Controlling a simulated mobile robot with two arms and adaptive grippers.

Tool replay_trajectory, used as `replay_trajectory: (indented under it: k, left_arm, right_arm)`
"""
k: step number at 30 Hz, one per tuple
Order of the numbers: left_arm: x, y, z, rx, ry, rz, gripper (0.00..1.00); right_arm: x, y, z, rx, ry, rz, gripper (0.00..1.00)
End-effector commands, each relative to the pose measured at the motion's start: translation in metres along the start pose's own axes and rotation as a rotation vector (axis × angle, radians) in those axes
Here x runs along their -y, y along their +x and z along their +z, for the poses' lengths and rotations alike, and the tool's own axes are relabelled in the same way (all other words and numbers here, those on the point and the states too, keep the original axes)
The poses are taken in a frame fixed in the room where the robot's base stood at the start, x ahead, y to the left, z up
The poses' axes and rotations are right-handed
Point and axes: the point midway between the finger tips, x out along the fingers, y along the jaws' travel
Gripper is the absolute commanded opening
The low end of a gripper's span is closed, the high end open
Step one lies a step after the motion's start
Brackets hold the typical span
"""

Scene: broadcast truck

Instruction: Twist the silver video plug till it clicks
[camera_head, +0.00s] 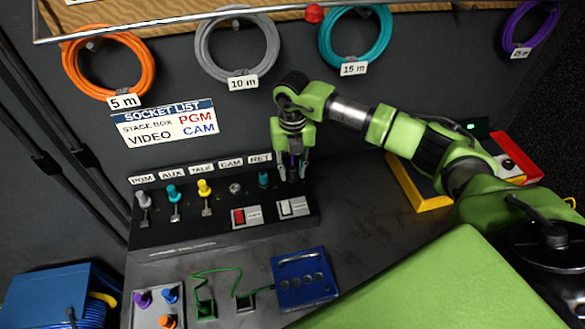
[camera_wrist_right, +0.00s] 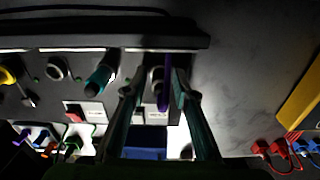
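A silver plug (camera_head: 143,200) stands in the panel under the PGM label at the left end. The grey ring-shaped socket (camera_head: 235,188) under the CAM label shows no plug body; it also shows in the right wrist view (camera_wrist_right: 57,69). My right gripper (camera_head: 293,174) points down at the right end of the panel, past the RET label. In the right wrist view its fingers (camera_wrist_right: 157,85) are apart on both sides of a slim purple piece (camera_wrist_right: 165,88), with a gap on the left; contact on the right is unclear. My left gripper is not in view.
Teal (camera_head: 173,195), yellow (camera_head: 205,189) and second teal (camera_head: 263,180) plugs stand along the panel. The socket list (camera_head: 165,122) reads VIDEO, CAM. Coiled cables hang above. A blue box (camera_head: 304,279) and grey plug tray (camera_head: 158,308) lie in front; a yellow-edged case stands right.

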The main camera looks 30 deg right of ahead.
Motion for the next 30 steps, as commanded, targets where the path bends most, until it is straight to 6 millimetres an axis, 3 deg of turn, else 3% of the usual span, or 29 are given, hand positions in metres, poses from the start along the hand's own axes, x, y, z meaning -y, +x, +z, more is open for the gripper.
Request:
replay_trajectory:
  k: [10, 14, 24, 30]
  left_arm:
    - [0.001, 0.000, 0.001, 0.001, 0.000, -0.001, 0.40]
    - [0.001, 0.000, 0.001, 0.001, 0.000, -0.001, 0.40]
    - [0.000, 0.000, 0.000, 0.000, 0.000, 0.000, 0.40]
    - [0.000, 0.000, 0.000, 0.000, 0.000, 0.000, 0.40]
  right_arm:
    - [0.000, -0.001, 0.000, 0.001, -0.002, 0.000, 0.34]
    - [-0.001, -0.010, 0.001, 0.004, -0.003, 0.001, 0.34]
    - [-0.001, -0.078, 0.002, 0.005, -0.002, 0.002, 0.34]
    - [-0.001, -0.109, 0.001, 0.002, -0.003, 0.001, 0.34]
